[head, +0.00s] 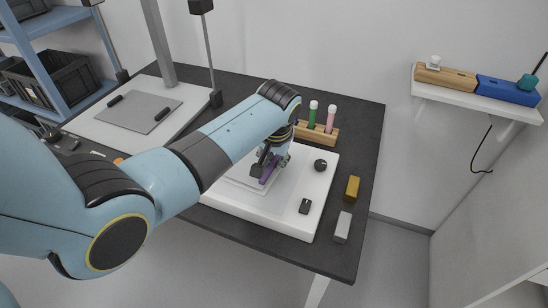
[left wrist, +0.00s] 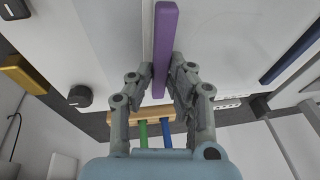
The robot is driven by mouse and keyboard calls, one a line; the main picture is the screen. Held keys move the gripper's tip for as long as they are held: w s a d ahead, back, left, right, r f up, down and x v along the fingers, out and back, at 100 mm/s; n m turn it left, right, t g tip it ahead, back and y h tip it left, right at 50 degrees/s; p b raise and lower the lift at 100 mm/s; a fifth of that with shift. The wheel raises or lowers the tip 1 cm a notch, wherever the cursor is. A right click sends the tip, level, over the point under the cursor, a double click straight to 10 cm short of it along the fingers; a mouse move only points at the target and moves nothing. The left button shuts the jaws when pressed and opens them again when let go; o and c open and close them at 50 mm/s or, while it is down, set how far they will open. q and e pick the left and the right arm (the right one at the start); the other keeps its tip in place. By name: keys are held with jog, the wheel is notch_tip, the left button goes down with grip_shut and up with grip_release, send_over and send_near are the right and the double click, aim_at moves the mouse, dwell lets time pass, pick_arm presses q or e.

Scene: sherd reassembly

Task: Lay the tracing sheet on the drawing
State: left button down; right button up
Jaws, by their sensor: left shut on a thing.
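My left gripper (head: 266,168) is shut on a purple bar (head: 269,172), low over a white panel (head: 310,208). In the left wrist view the purple bar (left wrist: 166,40) runs between the two fingers (left wrist: 163,78). A pale sheet (head: 238,179) shows beside and below the gripper on the panel; I cannot tell whether it is joined to the purple bar. No drawing lines can be made out there, and my arm hides part of the panel. My right gripper is out of view.
A rack (head: 318,132) with pens stands behind the panel. Yellow (head: 352,188) and grey (head: 342,227) blocks lie to the right. A grey sheet (head: 140,112) lies on the stand at left.

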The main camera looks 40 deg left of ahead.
pick_arm(q)
jog(key=shift+f, duration=0.35)
dwell(0.7)
jog(key=shift+f, duration=0.1)
dwell(0.5)
jog(key=c, duration=0.7)
grip_release()
jog(key=shift+p, duration=0.3)
notch_tip(320, 180, up, 3)
jog(key=p, duration=0.2)
jog(key=shift+f+p, duration=0.2)
jog(key=shift+p, duration=0.15)
notch_tip(320, 180, up, 4)
jog(key=p, duration=0.5)
jog(key=shift+r, duration=0.25)
